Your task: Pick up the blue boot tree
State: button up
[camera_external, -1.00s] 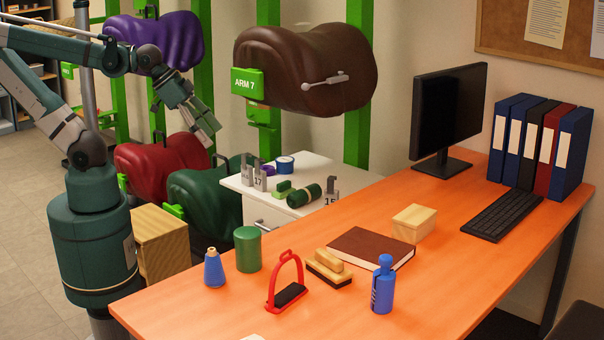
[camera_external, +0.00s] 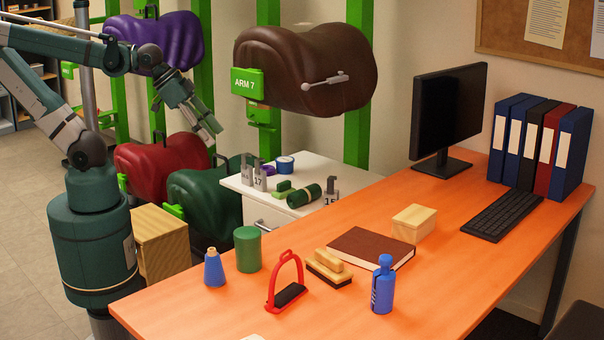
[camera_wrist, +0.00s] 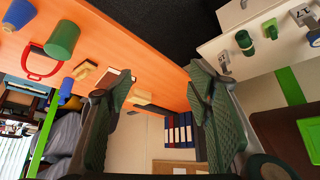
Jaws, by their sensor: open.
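Two blue things stand on the orange desk. A knobbed, bottle-shaped one with dark marks on its side, which looks like the blue boot tree (camera_external: 382,288), stands upright near the front edge. It also shows at the left of the wrist view (camera_wrist: 66,88). The other is a blue cone (camera_external: 214,270) at the desk's left end, also in the wrist view's top left corner (camera_wrist: 18,14). My gripper (camera_external: 214,130) is open and empty, high up in front of the saddles, well to the left of and above the desk. Its spread fingers (camera_wrist: 160,80) show in the wrist view.
Near the boot tree are a red stirrup (camera_external: 285,284), a brush (camera_external: 328,268), a brown book (camera_external: 368,246) and a wooden box (camera_external: 414,223). A green cylinder (camera_external: 248,249) stands by the cone. A white cabinet (camera_external: 258,210) with small items lies between my arm and the desk.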

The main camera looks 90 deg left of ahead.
jog(key=w+d+r+m+g+h+p, duration=0.1)
jog(key=w+d+r+m, duration=0.1)
jog(key=w+d, duration=0.65)
jog(key=w+d+r+m+h+p, duration=0.15)
jog(key=w+d, duration=0.35)
jog(key=w, duration=0.6)
jog(key=w+d+r+m+g, duration=0.1)
jog(key=w+d+m, duration=0.2)
jog(key=w+d, duration=0.55)
jog(key=m+g+h+p, duration=0.2)
jog(key=m+g+p, duration=0.1)
jog(key=m, duration=0.3)
send_near(385, 279)
jog(key=f, duration=0.2)
jog(key=w+f, duration=0.1)
jog(key=f, duration=0.4)
jog(key=shift+w, duration=0.3)
jog(key=shift+w+d+f+m+y, duration=0.1)
jog(key=shift+d+f+m+y, duration=0.15)
jog(key=shift+d+f, duration=0.2)
jog(key=shift+b+x, duration=0.3)
jog(key=shift+x, duration=1)
